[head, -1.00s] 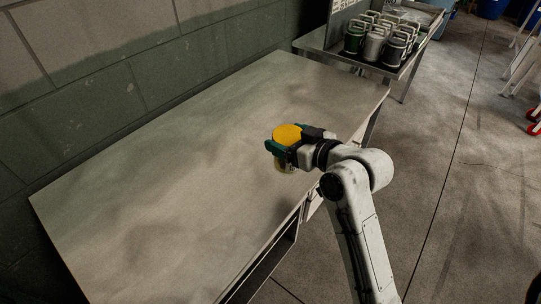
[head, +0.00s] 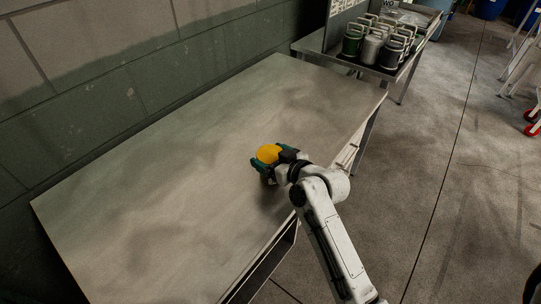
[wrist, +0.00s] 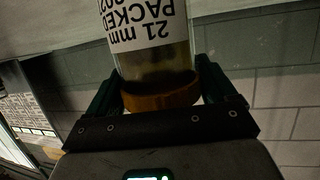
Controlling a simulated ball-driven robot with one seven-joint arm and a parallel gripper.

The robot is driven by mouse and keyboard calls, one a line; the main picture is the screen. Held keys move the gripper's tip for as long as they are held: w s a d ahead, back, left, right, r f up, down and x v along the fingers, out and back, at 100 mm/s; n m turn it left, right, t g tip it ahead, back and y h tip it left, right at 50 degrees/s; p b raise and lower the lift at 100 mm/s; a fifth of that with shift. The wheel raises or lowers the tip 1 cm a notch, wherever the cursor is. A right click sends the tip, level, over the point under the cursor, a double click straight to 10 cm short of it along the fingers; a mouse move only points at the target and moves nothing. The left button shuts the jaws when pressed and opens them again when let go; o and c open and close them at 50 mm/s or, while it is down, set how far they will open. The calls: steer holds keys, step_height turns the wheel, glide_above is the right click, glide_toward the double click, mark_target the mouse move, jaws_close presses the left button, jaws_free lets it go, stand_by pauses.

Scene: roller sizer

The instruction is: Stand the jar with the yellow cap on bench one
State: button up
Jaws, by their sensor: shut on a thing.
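The jar with the yellow cap (head: 268,153) is held by my gripper (head: 270,163) over the near right part of the bare bench (head: 180,165). In the head view the cap faces up and the jar's body is mostly hidden by the fingers. In the wrist view the jar (wrist: 150,50) is clear glass with a white label reading "21 mm PACKED", upside down in the picture. The green fingers flank the cap end. I cannot tell whether the jar's base touches the bench top.
A second table (head: 330,55) at the back holds several green, white and dark canisters (head: 372,45). A block wall (head: 90,80) runs along the bench's far left side. The rest of the bench top is clear. Open floor (head: 445,190) lies to the right.

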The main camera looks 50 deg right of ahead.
steer(key=o, duration=1.2)
steer(key=shift+f, duration=0.15)
steer(key=shift+o, duration=0.2)
